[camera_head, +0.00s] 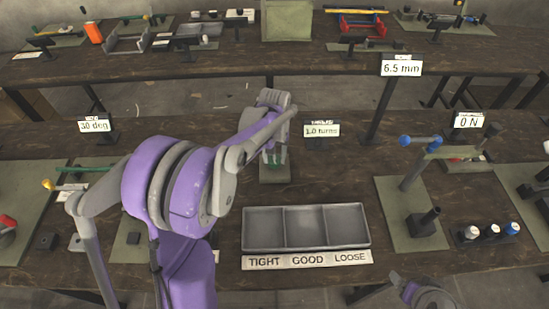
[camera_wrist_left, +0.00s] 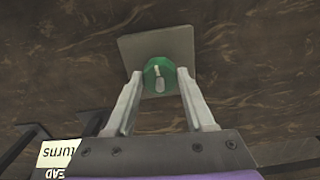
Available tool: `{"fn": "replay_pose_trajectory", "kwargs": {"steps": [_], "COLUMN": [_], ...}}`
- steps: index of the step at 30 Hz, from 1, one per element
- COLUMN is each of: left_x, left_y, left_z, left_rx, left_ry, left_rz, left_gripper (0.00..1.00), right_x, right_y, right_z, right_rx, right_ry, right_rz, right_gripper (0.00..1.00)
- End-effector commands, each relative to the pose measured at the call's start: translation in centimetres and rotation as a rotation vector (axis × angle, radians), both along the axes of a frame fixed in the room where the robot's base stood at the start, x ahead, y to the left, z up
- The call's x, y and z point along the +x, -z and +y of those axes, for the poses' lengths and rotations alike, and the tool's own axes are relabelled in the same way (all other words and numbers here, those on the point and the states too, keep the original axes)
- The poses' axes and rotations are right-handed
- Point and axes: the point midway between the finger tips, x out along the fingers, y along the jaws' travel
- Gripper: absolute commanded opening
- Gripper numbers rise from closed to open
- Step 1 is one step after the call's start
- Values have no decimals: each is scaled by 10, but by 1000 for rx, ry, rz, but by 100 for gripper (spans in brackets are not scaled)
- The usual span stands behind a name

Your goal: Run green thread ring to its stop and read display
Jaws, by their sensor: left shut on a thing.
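The green thread ring (camera_wrist_left: 158,75) sits on a grey square plate (camera_wrist_left: 182,45) in the left wrist view, with a pale pin or stud at its middle. My left gripper (camera_wrist_left: 160,80) has one finger on each side of the ring and is shut on it. In the head view the left gripper (camera_head: 274,155) reaches down over the plate (camera_head: 275,176), and my arm mostly hides the ring. A display (camera_head: 322,130) just right of it reads 1.0 turns.
A three-part grey tray (camera_head: 305,207) stands in front, with a label strip (camera_head: 307,260) reading TIGHT, GOOD, LOOSE. Other displays read 30 deg (camera_head: 94,126), 6.5 mm (camera_head: 401,68) and 0 N (camera_head: 468,120). A blue-handled press (camera_head: 405,142) stands right.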

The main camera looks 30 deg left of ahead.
Motion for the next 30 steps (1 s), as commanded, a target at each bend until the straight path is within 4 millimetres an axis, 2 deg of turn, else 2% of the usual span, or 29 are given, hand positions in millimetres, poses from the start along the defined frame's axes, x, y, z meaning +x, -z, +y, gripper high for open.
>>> {"fn": "replay_pose_trajectory", "kwargs": {"steps": [4, 11, 12, 16, 17, 26, 30], "left_x": [0, 0, 0, 0, 0, 0, 0], "left_y": [1, 0, 0, 0, 0, -2, -16], "left_z": [0, 0, 0, 0, 0, 0, 0], "left_rx": [0, 0, 0, 0, 0, 0, 0], "left_ry": [58, 59, 58, 58, 58, 57, 57], "left_rz": [-1, 0, 0, 0, 0, 0, 0], "left_gripper": [0, 0, 58, 81, 84, 84, 84], "right_x": [-2, -2, -2, -2, -2, -2, -1], "right_y": [5, 3, 3, 3, 3, 3, 2], "right_z": [0, 0, 0, 0, 0, 0, 0], "right_rx": [0, 0, 0, 0, 0, 0, 0], "right_ry": [0, 0, 0, 0, 0, 0, 0], "right_rz": [4, 3, 3, 3, 3, 3, 2], "right_gripper": [84, 84, 84, 84, 84, 84, 84]}}
